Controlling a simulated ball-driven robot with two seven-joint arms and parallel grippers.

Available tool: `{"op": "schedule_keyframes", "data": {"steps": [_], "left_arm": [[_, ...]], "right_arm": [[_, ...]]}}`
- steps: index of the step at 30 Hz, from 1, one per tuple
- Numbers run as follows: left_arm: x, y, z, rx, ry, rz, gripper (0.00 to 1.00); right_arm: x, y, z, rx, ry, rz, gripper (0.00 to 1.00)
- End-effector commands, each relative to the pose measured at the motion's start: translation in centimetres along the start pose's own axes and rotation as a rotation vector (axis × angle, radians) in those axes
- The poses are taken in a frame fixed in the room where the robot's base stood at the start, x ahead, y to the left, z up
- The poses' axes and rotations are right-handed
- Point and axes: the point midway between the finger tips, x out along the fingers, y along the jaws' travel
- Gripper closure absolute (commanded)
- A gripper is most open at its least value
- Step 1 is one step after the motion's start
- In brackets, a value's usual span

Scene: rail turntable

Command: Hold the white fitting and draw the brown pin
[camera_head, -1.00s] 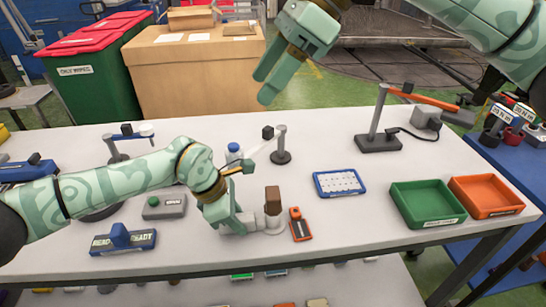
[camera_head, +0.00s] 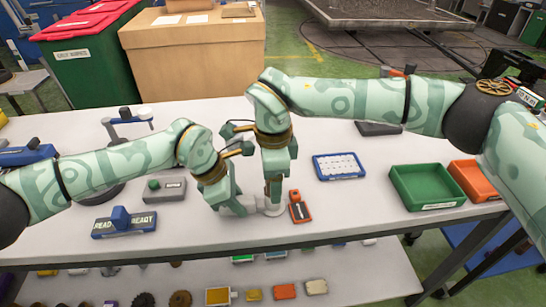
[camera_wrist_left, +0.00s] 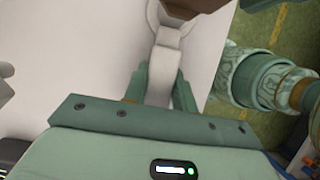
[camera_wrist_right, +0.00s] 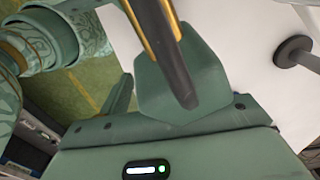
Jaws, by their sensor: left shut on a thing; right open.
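The white fitting (camera_wrist_left: 165,62) lies between the fingers of my left gripper (camera_wrist_left: 160,92), which is shut on its arm. In the head view the left gripper (camera_head: 232,205) reaches the fitting from the left, low over the table. My right gripper (camera_head: 274,194) is open and points down right above the fitting's round end. A brown piece at the top of the left wrist view, likely the pin (camera_wrist_left: 184,7), stands at the fitting's round end. I cannot tell whether the right fingers touch it.
An orange-and-black tool (camera_head: 299,207) lies close to the right of the fitting. A blue tray (camera_head: 338,177), a green bin (camera_head: 400,187) and an orange bin (camera_head: 470,172) are further right. A blue sign block (camera_head: 124,233) and a grey button box (camera_head: 170,194) stand left.

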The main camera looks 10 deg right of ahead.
Motion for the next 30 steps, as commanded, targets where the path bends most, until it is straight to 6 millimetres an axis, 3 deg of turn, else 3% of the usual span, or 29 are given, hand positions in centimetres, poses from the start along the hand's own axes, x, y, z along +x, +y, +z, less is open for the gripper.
{"op": "schedule_keyframes", "data": {"steps": [6,14,15,21,22,23,25,30], "left_arm": [[0.1,-0.1,-0.1,0.000,0.001,-0.003,1.00],[0.1,-0.1,-0.1,0.000,0.002,-0.003,1.00],[0.1,-0.1,-0.1,0.000,0.002,-0.004,1.00],[0.1,-0.1,-0.1,0.000,0.002,-0.004,1.00],[0.1,-0.1,-0.1,0.000,0.002,-0.004,1.00],[0.1,-0.1,-0.1,-0.001,0.002,-0.004,1.00],[0.1,-0.1,-0.1,-0.001,0.002,-0.004,1.00],[0.2,-0.1,-0.1,-0.001,0.002,-0.004,1.00]], "right_arm": [[2.0,0.0,0.0,-0.001,-0.001,0.001,0.35],[2.2,0.0,0.0,-0.001,-0.001,0.000,0.35],[2.1,0.0,0.0,-0.001,-0.001,0.000,0.37],[2.1,0.0,0.0,-0.001,-0.001,0.000,0.89],[2.1,0.0,0.0,0.000,-0.001,0.000,0.89],[2.1,0.0,0.0,0.000,-0.001,0.000,0.69],[2.1,0.0,0.0,0.000,-0.001,0.000,0.88],[2.0,0.0,0.1,0.000,-0.002,-0.001,0.87]]}}
